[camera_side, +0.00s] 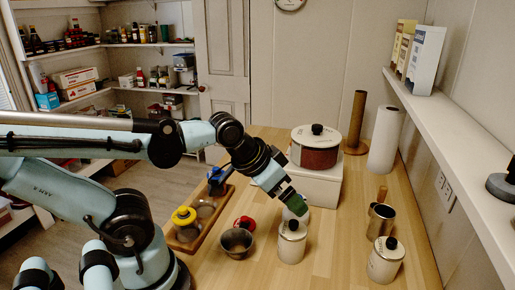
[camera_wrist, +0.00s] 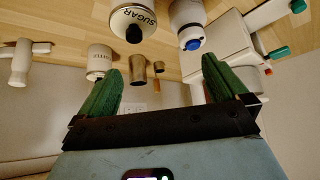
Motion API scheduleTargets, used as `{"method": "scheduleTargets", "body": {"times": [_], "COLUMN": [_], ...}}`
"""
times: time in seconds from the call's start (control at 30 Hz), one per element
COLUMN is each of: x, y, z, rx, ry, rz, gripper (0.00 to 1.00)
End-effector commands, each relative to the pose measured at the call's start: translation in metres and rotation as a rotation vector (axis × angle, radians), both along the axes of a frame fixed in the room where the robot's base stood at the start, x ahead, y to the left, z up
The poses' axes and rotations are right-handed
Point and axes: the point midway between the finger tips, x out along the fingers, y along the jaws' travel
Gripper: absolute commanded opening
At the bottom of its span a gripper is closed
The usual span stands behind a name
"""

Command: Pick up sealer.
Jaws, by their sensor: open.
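A small white upright body with a blue end, which looks like the sealer (camera_wrist: 188,25), stands on the wooden counter at the top of the wrist view. In the side view the sealer (camera_side: 296,212) is partly hidden behind my gripper and a white canister. My gripper (camera_side: 293,200) has green fingers and points down and to the right, close by the sealer. In the wrist view my gripper (camera_wrist: 163,82) is open, with nothing between its fingers. The sealer shows beyond the fingertips, toward the right finger.
A white sugar canister (camera_side: 292,243) stands close in front of the sealer. A white box (camera_side: 316,187) bearing a pot (camera_side: 316,155) stands behind. A metal cup (camera_side: 380,223) and another canister (camera_side: 386,262) are to the right. A bowl (camera_side: 236,243) and wooden tray (camera_side: 186,245) are left.

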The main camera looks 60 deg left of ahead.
Motion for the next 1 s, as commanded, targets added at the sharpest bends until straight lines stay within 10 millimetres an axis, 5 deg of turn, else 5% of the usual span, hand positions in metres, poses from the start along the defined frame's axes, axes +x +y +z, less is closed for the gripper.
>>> {"method": "scheduleTargets", "body": {"times": [0.67, 1.0], "x": [0.001, 0.016], "y": [0.003, 0.028], "z": [0.0, 0.002], "rx": [-0.043, -0.518], "ry": [0.012, 0.142], "rz": [0.062, 0.78], "gripper": [1.0, 1.0]}}
